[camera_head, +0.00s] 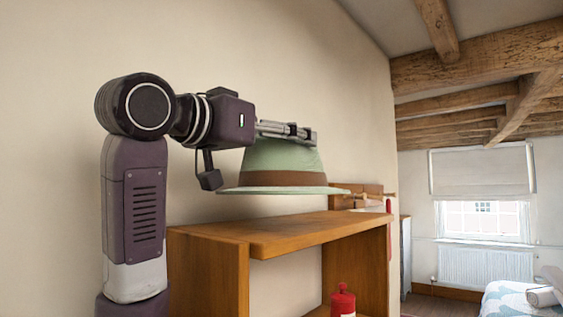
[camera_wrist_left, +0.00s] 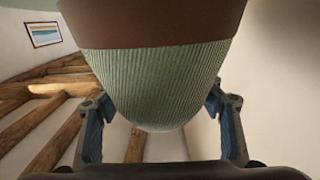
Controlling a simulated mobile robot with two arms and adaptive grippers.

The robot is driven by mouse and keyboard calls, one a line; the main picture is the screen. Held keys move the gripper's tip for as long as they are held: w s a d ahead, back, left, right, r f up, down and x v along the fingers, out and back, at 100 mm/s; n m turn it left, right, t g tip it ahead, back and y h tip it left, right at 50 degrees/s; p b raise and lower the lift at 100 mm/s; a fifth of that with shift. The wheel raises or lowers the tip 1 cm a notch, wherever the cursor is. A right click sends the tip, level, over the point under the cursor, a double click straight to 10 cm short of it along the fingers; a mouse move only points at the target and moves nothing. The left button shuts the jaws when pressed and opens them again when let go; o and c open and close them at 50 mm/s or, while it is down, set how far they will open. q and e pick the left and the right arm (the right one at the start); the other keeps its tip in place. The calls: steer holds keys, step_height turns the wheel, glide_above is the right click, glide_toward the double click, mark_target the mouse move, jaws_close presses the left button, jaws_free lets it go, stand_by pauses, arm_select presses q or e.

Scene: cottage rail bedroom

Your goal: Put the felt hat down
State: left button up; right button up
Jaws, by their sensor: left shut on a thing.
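The felt hat (camera_head: 284,160) is pale green with a brown band and a wide brim. It hangs level, brim down, above the top of a wooden shelf unit (camera_head: 285,235), with a gap below the brim. My left gripper (camera_head: 300,133) is shut on the crown of the hat from the left side. In the left wrist view, the hat (camera_wrist_left: 155,85) fills the upper middle, with a gripper finger (camera_wrist_left: 165,120) on each side of the crown. My right gripper is not in view.
The shelf top is bare below the hat. A red bottle (camera_head: 343,300) stands inside the unit. A wooden rail with pegs (camera_head: 368,195) is on the wall behind. A bed (camera_head: 515,298) and a radiator (camera_head: 485,267) are at the far right.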

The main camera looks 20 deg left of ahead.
mark_target(280, 172)
arm_select(q)
steer(key=shift+w+a+f, duration=0.1)
steer(key=shift+w+f, duration=0.1)
steer(key=shift+f, duration=0.8)
step_height(280, 172, down, 2)
steer(key=shift+s+f+p, duration=0.15)
steer(key=shift+f+p, duration=0.1)
steer(key=shift+p, duration=0.35)
steer(key=shift+f+p, duration=0.15)
steer(key=shift+p, duration=0.2)
steer(key=shift+a+f, duration=0.2)
steer(key=shift+f, duration=0.1)
steer(key=o, duration=1.7)
steer(key=shift+c, duration=0.2)
